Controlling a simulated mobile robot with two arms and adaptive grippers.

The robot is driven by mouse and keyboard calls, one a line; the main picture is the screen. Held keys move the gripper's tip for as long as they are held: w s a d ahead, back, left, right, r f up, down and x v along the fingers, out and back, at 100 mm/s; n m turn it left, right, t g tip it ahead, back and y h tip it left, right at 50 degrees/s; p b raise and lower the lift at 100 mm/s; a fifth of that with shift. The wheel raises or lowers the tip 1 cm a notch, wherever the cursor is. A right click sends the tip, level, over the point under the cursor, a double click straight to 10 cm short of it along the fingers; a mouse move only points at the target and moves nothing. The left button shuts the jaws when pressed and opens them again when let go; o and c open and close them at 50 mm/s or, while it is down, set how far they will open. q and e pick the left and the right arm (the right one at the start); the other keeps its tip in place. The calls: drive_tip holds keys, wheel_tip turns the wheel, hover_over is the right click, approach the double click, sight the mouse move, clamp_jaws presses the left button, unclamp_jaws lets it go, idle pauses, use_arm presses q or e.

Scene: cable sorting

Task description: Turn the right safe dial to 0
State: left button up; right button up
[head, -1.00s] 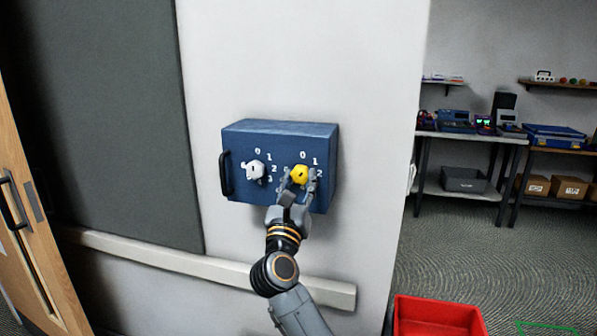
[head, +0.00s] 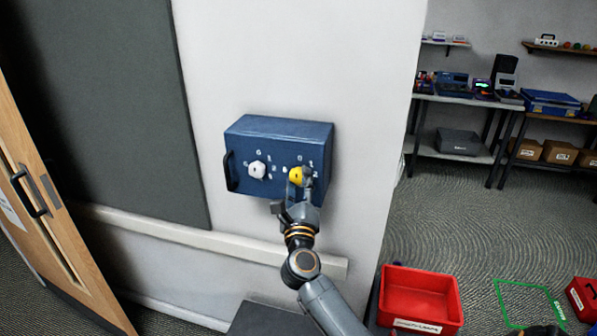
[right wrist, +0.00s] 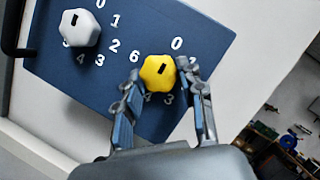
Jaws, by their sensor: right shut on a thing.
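The blue safe (head: 275,142) is on the white wall and has two dials on its front. The right dial (head: 295,175) is yellow; it also shows in the right wrist view (right wrist: 157,72). Its short dark mark sits in its upper part, roughly toward the 0, but exact alignment is hard to tell. My right gripper (head: 301,181) is shut on the yellow dial, with one finger on each side in the right wrist view (right wrist: 163,80). The fingers hide some of the numbers. The left dial (head: 257,170) is white and untouched. My left gripper is not in view.
A dark handle (head: 230,171) sticks out at the safe's left side. A pale rail (head: 200,238) runs along the wall below. A red bin (head: 420,298) stands on the floor to the right. A wooden door (head: 45,200) is at the left.

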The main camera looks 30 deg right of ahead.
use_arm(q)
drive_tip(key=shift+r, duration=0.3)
use_arm(e)
drive_tip(key=o, duration=1.2)
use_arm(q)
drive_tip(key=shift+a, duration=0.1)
use_arm(e)
drive_tip(key=v, duration=1.2)
drive_tip(key=shift+r, duration=0.1)
